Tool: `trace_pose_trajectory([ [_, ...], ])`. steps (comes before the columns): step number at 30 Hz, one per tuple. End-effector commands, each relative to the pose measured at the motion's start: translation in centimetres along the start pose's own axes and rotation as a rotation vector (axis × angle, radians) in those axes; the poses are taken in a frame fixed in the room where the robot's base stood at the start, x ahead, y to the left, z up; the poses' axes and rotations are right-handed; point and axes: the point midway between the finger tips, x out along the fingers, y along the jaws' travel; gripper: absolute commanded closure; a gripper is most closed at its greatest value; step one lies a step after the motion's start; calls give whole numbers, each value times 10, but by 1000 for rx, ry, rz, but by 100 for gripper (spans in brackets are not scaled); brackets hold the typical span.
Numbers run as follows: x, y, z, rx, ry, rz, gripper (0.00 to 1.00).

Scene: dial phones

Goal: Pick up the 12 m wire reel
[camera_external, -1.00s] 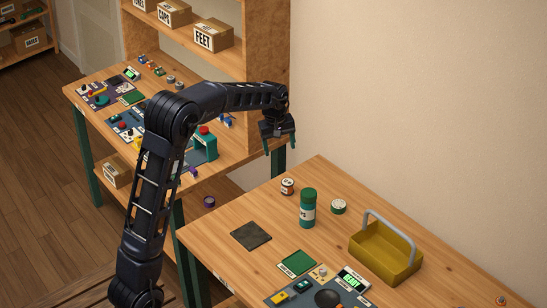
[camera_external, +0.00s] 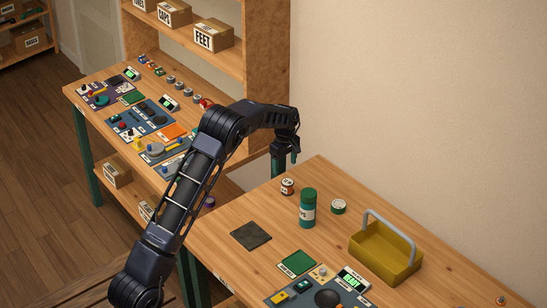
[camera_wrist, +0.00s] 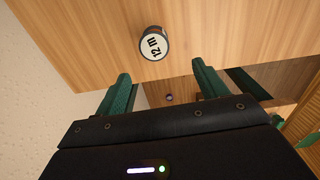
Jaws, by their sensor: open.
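The 12 m wire reel (camera_wrist: 154,43) stands on the wooden table near its edge; its white round face reads "12 m" and its side is dark. It appears to be the small brown and white cylinder (camera_external: 287,187) at the table's back corner in the external view. My gripper (camera_wrist: 161,70) is open, its two green fingers apart with nothing between them. In the wrist view the reel lies beyond the fingertips, roughly centred between them. In the external view my gripper (camera_external: 294,158) hangs just above and behind the reel, apart from it.
A dark square mat (camera_external: 250,236) lies in front. The wall is close behind. A purple item (camera_wrist: 169,97) sits lower, beyond the edge.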

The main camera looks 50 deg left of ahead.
Motion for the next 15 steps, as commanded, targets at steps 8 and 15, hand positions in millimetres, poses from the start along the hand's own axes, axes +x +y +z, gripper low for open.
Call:
trace_pose_trajectory([
  [8,36,0,1,1,-1,-3,28],
  [15,54,1,2,2,-1,-1,28],
])
